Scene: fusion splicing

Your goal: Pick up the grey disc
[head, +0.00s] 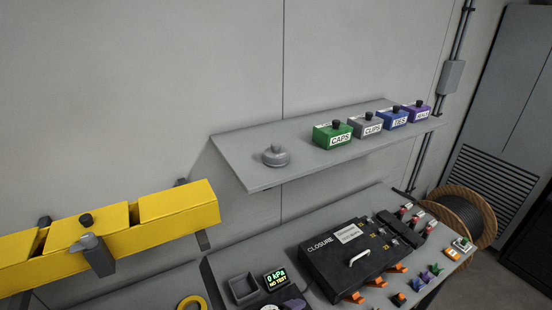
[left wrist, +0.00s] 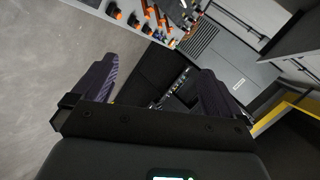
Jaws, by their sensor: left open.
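The grey disc (head: 276,156) lies flat near the left end of a grey wall shelf (head: 235,155) in the head view. It is round, with a small raised knob on top. My left gripper (left wrist: 160,70) shows in the left wrist view, with its two dark ribbed fingers spread apart and nothing between them. The disc is not in the left wrist view.
Green (head: 333,135), grey (head: 367,125), blue (head: 392,117) and purple (head: 417,111) boxes stand right of the disc on the shelf. A yellow trough (head: 170,205) is lower left. Below is a bench with a black closure case (head: 350,262). Shelf space around the disc is clear.

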